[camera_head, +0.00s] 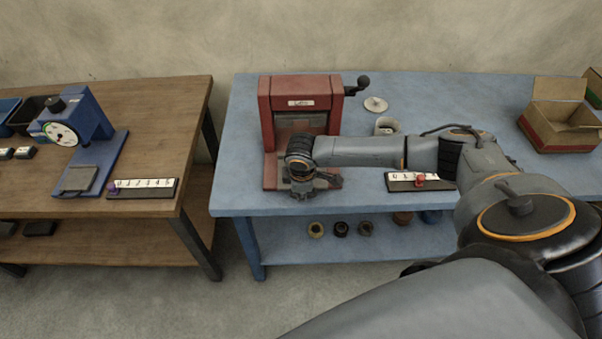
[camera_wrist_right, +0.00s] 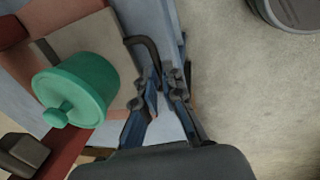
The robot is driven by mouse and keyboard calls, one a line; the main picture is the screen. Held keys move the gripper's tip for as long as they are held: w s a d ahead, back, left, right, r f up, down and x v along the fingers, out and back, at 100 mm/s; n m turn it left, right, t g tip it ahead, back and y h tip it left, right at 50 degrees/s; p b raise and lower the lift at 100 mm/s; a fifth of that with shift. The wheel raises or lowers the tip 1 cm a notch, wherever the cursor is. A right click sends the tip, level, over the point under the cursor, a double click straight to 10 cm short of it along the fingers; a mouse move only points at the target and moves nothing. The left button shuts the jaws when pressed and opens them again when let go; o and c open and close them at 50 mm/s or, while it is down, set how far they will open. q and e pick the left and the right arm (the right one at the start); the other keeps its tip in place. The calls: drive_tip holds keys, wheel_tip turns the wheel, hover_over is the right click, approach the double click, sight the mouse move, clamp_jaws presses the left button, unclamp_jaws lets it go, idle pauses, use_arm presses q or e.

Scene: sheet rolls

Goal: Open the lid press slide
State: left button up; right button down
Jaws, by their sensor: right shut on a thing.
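The red lid press (camera_head: 300,100) stands on the blue table, with a crank at its upper right. My right gripper (camera_head: 305,188) is at the front foot of the press. In the wrist view my right gripper (camera_wrist_right: 163,78) is shut on the end of a dark curved handle (camera_wrist_right: 146,47), which joins a flat grey slide plate (camera_wrist_right: 75,40). A green round piece with a knob (camera_wrist_right: 78,90) is on the plate, left of the fingers. My arm hides part of the slide in the head view. My left gripper is not in view.
The blue table (camera_head: 235,150) also holds a white cup (camera_head: 386,126), a pale disc (camera_head: 375,104), a numbered strip (camera_head: 405,182) and an open box (camera_head: 556,115). Several rolls lie on its lower shelf. A wooden table (camera_head: 150,110) with a blue device stands left, across a gap.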

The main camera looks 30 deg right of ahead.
drive_tip(key=c, duration=1.4)
unclamp_jaws()
drive_tip(key=shift+c, duration=0.2)
drive_tip(key=shift+r, duration=0.15)
wheel_tip(320, 180, up, 11)
drive_tip(key=s+a, duration=0.1)
drive_tip(key=s, duration=0.1)
drive_tip(key=shift+r, duration=0.2)
